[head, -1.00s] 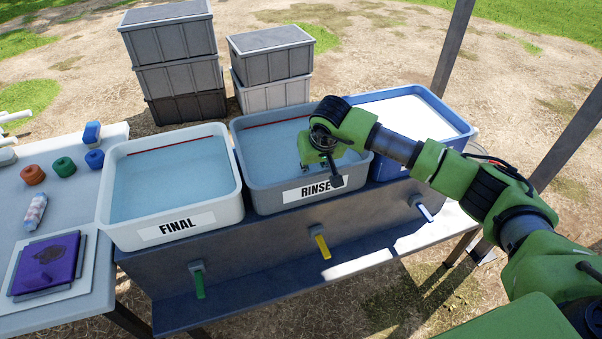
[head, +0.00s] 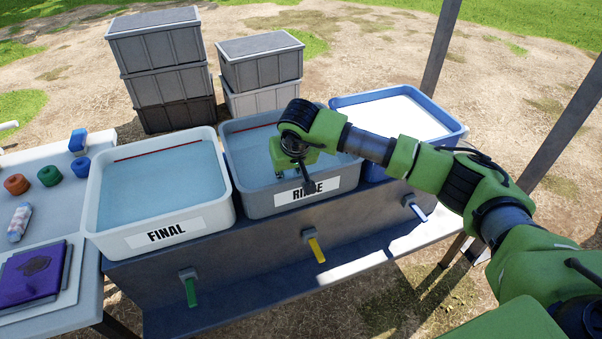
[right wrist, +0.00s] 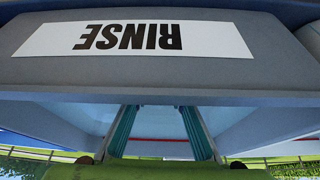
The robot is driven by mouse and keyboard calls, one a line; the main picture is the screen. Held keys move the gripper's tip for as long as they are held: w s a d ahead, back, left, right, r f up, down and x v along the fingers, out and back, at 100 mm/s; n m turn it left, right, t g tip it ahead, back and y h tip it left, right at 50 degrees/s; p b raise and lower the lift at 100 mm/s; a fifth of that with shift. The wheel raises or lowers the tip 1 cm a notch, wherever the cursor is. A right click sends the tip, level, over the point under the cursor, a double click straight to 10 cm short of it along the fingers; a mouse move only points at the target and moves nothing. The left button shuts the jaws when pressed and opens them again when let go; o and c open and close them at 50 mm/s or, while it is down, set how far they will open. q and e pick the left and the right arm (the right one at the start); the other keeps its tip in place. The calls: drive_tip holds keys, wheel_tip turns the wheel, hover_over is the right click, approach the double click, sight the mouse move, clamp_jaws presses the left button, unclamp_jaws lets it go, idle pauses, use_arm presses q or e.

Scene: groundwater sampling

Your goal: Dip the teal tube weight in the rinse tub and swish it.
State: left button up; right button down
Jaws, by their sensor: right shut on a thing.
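The grey rinse tub (head: 325,196), labelled RINSE, holds water and stands between the FINAL tub and a blue tub. In the right wrist view, the upside-down RINSE label (right wrist: 140,39) fills the top. Two teal strips (right wrist: 196,132) slant there near my gripper. I cannot tell if they are the teal tube weight. The head view does not show the held weight clearly, nor whether it is under water. My left gripper is not in view.
The white FINAL tub (head: 168,238) stands left of the rinse tub, the blue tub (head: 455,135) right. Several taps line the bench front. Stacked crates (head: 163,90) stand behind.

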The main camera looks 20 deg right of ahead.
drive_tip(key=shift+a+b, duration=0.3)
drive_tip(key=shift+a, duration=1.2)
drive_tip(key=d+b, duration=0.1)
drive_tip(key=d, duration=0.9)
drive_tip(key=shift+w+b, duration=0.15)
drive_tip(key=shift+b, duration=0.2)
drive_tip(key=shift+a+b, duration=0.8)
drive_tip(key=shift+a, duration=4.15)
drive_tip(key=d+b, duration=0.1)
drive_tip(key=d, duration=0.9)
